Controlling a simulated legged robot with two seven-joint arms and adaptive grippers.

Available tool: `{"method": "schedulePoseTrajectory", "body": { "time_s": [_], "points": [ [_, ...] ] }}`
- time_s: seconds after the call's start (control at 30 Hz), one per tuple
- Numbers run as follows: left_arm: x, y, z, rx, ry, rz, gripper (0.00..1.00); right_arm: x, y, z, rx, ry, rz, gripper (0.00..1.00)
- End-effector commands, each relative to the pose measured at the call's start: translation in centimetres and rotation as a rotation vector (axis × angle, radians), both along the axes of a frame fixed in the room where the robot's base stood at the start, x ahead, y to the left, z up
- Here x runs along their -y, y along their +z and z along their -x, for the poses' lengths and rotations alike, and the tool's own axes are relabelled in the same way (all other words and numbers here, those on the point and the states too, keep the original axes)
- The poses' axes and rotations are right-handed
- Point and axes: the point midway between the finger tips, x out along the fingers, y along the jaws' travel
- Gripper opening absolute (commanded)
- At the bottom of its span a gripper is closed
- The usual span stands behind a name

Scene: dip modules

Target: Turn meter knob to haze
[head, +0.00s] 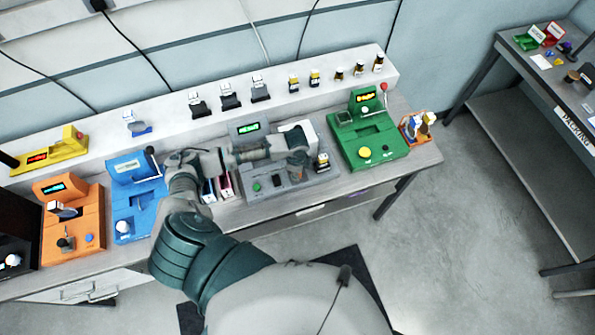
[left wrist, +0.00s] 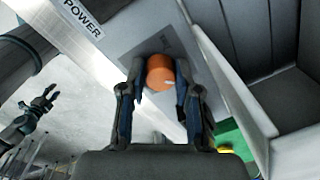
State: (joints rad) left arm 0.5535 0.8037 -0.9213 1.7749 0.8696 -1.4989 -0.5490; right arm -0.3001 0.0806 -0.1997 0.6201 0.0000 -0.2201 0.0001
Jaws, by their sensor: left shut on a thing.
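The grey meter (head: 262,184) with a lit green display (head: 249,128) stands mid-bench in the head view. My left arm reaches across it, and my left gripper (head: 299,162) is at its right part. In the left wrist view an orange round knob (left wrist: 160,73) with a small white mark sits on a dark patch of the grey panel. My left gripper (left wrist: 155,95) is shut on this knob, one finger on each side. My right gripper (left wrist: 44,101) seems to be the dark open one at the left of the wrist view, away from the meter.
A green machine (head: 371,138) stands right of the meter. A blue machine (head: 137,195) and an orange machine (head: 72,222) stand to the left. Small bottles and black holders line the white back shelf (head: 205,122). A panel label reading POWER (left wrist: 83,18) is near the knob.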

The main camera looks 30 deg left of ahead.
Motion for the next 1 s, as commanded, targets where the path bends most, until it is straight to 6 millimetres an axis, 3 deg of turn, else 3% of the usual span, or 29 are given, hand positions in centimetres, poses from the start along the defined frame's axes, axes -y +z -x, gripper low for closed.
{"method": "schedulePoseTrajectory", "body": {
  "time_s": [0.3,0.33,0.4,0.43,0.77,0.87,1.0],
  "points": [
    [-0.2,0.1,-0.1,0.003,0.000,-0.004,0.00,0.0,0.0,0.0,0.000,0.000,0.000,0.40],
    [-0.2,0.1,-0.1,0.004,0.001,-0.004,0.37,0.0,0.0,0.0,0.000,0.000,0.000,0.40],
    [-0.2,0.1,-0.1,0.003,0.001,-0.004,0.54,0.0,0.0,0.0,0.000,0.000,0.000,0.40],
    [-0.2,0.1,-0.1,0.003,0.001,-0.004,0.57,0.0,0.0,0.0,0.000,0.000,0.000,0.40],
    [-0.1,0.3,-0.1,0.003,0.000,-0.001,0.57,-0.1,0.0,0.0,0.001,0.000,-0.001,0.40],
    [-0.1,1.4,-0.1,0.005,0.000,-0.001,0.57,-0.1,0.0,0.0,0.001,0.000,-0.001,0.40],
    [0.0,4.3,0.0,0.007,-0.001,-0.002,0.57,0.0,0.0,0.0,0.001,0.000,-0.001,0.40]
  ]
}}
